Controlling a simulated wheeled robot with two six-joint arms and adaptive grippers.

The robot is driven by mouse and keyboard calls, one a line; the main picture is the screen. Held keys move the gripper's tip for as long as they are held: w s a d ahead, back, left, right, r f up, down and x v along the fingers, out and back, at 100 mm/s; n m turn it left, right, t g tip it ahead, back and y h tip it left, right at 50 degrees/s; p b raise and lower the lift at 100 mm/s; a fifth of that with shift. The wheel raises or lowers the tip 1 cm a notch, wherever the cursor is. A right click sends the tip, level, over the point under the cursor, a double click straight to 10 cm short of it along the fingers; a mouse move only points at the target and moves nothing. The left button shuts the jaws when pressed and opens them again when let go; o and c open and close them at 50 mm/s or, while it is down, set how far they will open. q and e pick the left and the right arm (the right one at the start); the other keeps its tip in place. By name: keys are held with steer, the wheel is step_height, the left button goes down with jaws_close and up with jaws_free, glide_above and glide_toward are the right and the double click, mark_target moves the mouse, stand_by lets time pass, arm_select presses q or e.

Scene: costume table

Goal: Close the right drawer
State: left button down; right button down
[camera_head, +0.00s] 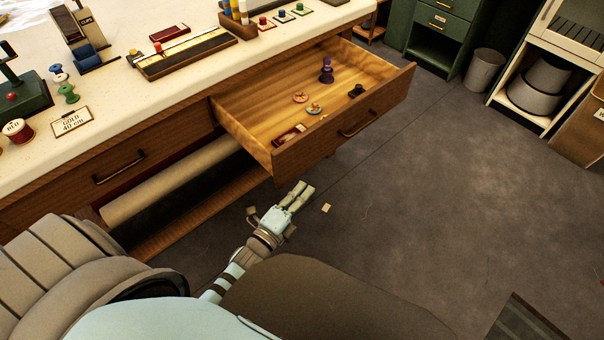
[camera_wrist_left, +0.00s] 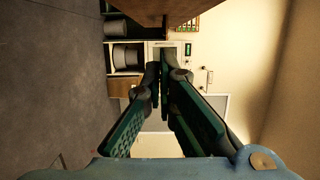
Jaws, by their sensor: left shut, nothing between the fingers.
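The right drawer (camera_head: 290,153) is pulled far out of the wooden table, so its inside shows. Its front, with a dark bar handle (camera_head: 358,123), faces the lower right. A purple spool (camera_head: 326,70), two small round pieces, a dark piece (camera_head: 356,90) and a red-and-white piece (camera_head: 289,135) lie inside. My left gripper (camera_head: 303,190) is shut and empty, below and in front of the near corner of the drawer front, apart from it in the picture. Its dark green fingers (camera_wrist_left: 162,72) also show in the left wrist view. My right gripper is out of view.
The left drawer (camera_head: 160,145) is shut, with fabric rolls (camera_head: 180,187) under it. Sewing items and a sign (camera_head: 73,121) stand on the tabletop (camera_head: 130,88). A grey bin (camera_head: 485,71) and cabinets stand at the back right. The floor before the drawer is largely clear.

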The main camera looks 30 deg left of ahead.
mark_target(302, 172)
arm_select(q)
steer(key=w+a, duration=0.1)
steer(key=w, duration=0.1)
steer(key=w+a, duration=0.1)
steer(key=w, duration=0.1)
steer(key=w+a, duration=0.1)
steer(key=shift+w, duration=0.4)
steer(key=shift+b, duration=0.3)
